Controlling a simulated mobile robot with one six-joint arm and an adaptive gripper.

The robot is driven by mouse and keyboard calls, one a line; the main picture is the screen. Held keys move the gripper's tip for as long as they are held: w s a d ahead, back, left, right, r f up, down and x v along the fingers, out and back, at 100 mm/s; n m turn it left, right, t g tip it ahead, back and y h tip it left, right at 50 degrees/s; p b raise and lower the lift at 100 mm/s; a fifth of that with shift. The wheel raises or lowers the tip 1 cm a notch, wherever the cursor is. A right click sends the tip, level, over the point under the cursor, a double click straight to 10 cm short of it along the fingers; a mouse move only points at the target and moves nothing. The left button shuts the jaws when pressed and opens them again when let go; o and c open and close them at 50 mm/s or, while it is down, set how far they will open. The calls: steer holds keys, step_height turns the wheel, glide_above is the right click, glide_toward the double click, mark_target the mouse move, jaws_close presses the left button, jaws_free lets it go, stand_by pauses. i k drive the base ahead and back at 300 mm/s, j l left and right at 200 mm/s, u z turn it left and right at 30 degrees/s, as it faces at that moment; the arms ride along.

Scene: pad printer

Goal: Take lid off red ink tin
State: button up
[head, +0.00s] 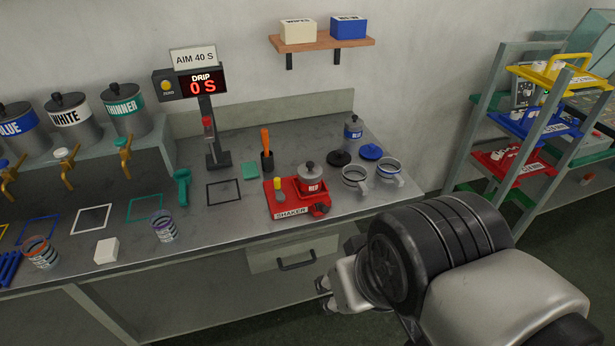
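The red ink tin (313,188) is a grey tin with a red label reading RED. It stands upright in the red shaker (291,212) on the worktop. Its grey lid (310,174), with a dark knob on top, sits on the tin. My gripper (323,294) is below and in front of the worktop's front edge, near a drawer, apart from the tin. Its fingers are small and partly hidden by its own body, so I cannot tell whether it is open or shut.
Two metal mugs (356,180) stand right of the shaker. Behind are a blue-labelled tin (352,134), a black disc (339,157) and a blue disc (371,151). An orange-handled tool (265,141) stands upright in a dark holder.

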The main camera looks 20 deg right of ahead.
mark_target(309, 170)
steer(key=i+l+u, duration=0.45)
steer(key=l, duration=0.15)
steer(key=i+l+u, duration=0.1)
steer(key=l+u, duration=0.15)
steer(key=i+l+u, duration=0.2)
steer(key=l, duration=0.2)
steer(key=l+u, duration=0.25)
steer(key=l, duration=0.1)
